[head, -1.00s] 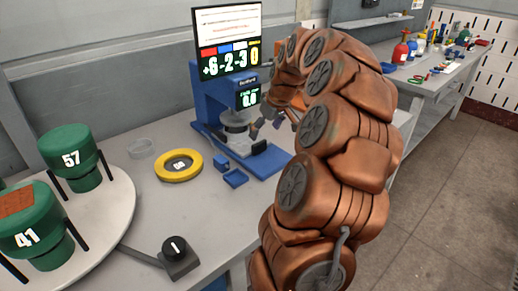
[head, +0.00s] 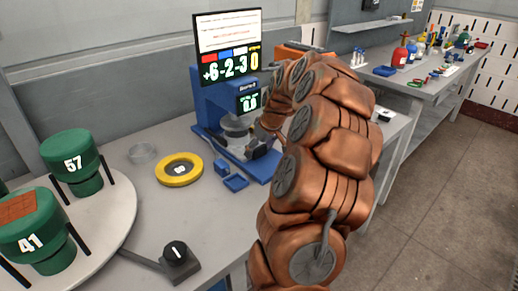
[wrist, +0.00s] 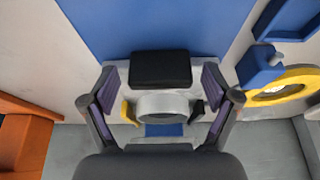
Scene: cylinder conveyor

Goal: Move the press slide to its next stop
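The blue press (head: 207,108) stands on the bench below a display screen. Its grey slide plate (wrist: 117,68) carries a black block (wrist: 160,68), which is the slide's handle by its look; it also shows in the head view (head: 257,149). A pale round ring or cup (wrist: 165,104) sits beside the block, between a yellow piece (wrist: 129,112) and a black piece. My gripper (wrist: 160,88) is open, one finger on each side of the block and apart from it. In the head view my arm hides most of the gripper.
A yellow ring (head: 179,169), a clear dish (head: 142,153) and small blue blocks (head: 235,183) lie left of the press. A black knob (head: 179,260) is at the front. A white turntable (head: 118,205) carries green cylinders. An orange thing (wrist: 20,140) is left in the wrist view.

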